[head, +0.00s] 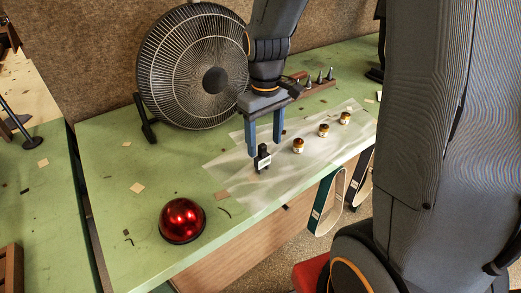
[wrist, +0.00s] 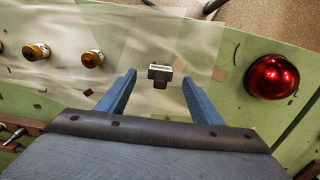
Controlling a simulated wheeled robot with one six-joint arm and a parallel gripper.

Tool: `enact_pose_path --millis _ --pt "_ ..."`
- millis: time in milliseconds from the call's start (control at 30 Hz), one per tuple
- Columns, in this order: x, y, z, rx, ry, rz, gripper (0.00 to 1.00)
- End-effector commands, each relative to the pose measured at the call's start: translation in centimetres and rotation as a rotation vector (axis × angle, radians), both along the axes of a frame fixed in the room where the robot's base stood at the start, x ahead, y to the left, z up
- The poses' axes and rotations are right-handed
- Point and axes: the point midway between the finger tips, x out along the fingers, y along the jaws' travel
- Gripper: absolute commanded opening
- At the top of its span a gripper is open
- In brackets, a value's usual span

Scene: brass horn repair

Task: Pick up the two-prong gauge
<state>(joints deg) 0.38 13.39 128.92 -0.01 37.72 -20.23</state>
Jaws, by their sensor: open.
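The two-prong gauge (head: 263,160) is a small black piece with a pale label, standing on the translucent sheet on the green bench. Its prongs cannot be made out clearly. It also shows in the wrist view (wrist: 160,73), near the middle. My gripper (head: 264,146) is open and empty, with its blue fingers pointing down close to the gauge. In the wrist view the gauge lies in line with the gap between the fingertips (wrist: 159,77), with clear space on both sides. How far the tips are above the bench is hard to tell.
Several amber jars (head: 298,146) stand in a row right of the gauge on the translucent sheet (head: 232,172). A red dome (head: 182,220) sits at the front left. A black fan (head: 193,66) stands behind, and a rack with grey-tipped pieces (head: 318,84) at the back right.

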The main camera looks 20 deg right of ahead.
Motion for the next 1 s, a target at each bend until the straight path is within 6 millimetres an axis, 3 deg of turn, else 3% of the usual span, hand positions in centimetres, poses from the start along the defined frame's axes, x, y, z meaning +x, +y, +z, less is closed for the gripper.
enact_pose_path --millis 600,1000 --pt "0.7 0.3 -5.9 0.000 0.003 0.008 0.59" --pt "0.7 0.3 -6.8 0.000 -0.001 0.006 0.59"
